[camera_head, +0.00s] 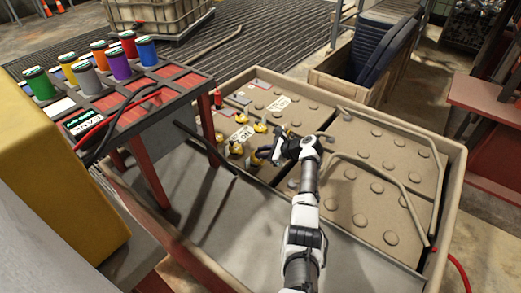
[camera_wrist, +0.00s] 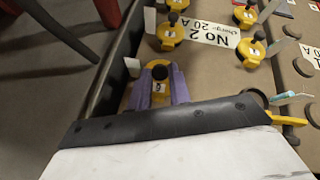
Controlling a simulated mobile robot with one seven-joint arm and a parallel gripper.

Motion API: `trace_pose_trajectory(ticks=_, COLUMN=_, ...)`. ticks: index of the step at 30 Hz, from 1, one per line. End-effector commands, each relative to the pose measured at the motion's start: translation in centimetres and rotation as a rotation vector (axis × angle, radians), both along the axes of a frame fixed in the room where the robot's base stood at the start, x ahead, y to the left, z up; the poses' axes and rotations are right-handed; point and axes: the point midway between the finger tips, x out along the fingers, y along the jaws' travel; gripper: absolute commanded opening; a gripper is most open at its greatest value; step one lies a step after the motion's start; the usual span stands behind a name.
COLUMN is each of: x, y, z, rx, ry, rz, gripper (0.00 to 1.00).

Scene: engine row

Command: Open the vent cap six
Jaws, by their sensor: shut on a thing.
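Vent cap six (camera_wrist: 158,88) is a yellow cap with a black knob and a small white number label, which is hard to read but looks like a 6. My gripper (camera_wrist: 160,92) has its two purple fingers on either side of this cap, shut on it. In the head view my gripper (camera_head: 267,153) is low over the near end of the group of yellow caps (camera_head: 237,148). The cap between the fingers is mostly hidden there. I cannot tell whether it has turned or lifted.
Several other yellow caps (camera_wrist: 170,36) stand close by, beside a white "No 2" label (camera_wrist: 208,32). The tan crate wall surrounds the battery tops. A red-framed rack (camera_head: 150,95) with coloured jars stands to the left. Bent tan pipes (camera_head: 385,170) lie to the right.

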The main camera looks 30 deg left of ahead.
Motion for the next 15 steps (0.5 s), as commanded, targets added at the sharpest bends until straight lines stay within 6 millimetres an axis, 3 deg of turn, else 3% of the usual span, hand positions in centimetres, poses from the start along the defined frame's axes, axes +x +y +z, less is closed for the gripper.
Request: trace_pose_trajectory(ticks=15, x=-0.22, y=-0.86, z=-0.09, rx=0.154, ry=-0.021, rz=0.004, gripper=0.00)
